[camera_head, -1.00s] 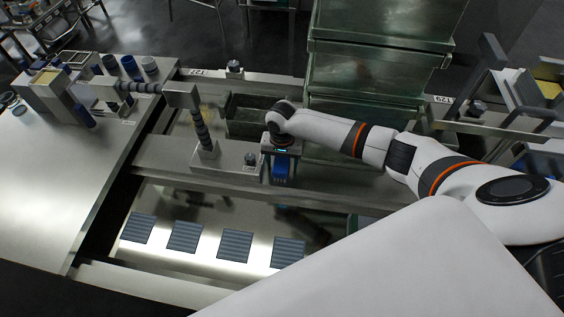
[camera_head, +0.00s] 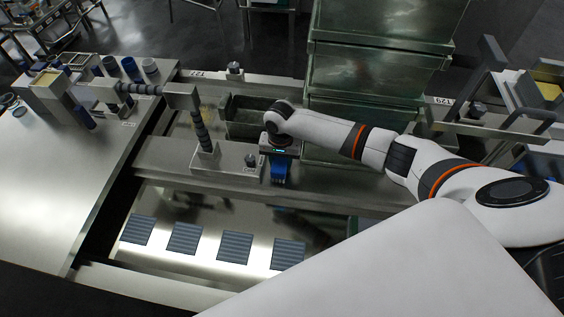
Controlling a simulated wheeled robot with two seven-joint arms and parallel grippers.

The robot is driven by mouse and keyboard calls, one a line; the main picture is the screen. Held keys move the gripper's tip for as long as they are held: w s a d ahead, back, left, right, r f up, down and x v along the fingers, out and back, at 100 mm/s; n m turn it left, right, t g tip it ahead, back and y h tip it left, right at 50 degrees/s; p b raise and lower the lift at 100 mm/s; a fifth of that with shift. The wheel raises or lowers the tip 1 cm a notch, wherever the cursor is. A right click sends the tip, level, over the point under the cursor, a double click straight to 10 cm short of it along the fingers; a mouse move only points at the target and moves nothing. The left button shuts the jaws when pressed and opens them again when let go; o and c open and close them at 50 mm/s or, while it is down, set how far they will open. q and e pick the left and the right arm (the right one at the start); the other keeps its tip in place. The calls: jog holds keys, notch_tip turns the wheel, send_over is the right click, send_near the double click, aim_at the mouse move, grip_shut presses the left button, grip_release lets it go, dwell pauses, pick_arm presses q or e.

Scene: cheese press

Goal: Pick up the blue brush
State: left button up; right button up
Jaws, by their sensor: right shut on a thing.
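My right gripper (camera_head: 279,165) is at the middle of the head view, pointing down at the metal ledge. It is shut on the blue brush (camera_head: 279,178), whose blue part shows just below the gripper. The rest of the brush is hidden by the gripper, and I cannot tell whether it touches the ledge. My left gripper is not in view.
A metal block with a ribbed dark handle (camera_head: 203,132) stands just left of my right gripper. Stacked green bins (camera_head: 365,75) rise behind my forearm. Dark ribbed pads (camera_head: 235,247) lie in front. The steel table (camera_head: 60,190) at left has bare room.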

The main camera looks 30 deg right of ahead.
notch_tip(320, 180, up, 6)
jog(key=a+b, duration=0.1)
jog(key=a, duration=1.8)
jog(key=shift+s+a, duration=0.3)
jog(key=shift+s, duration=0.1)
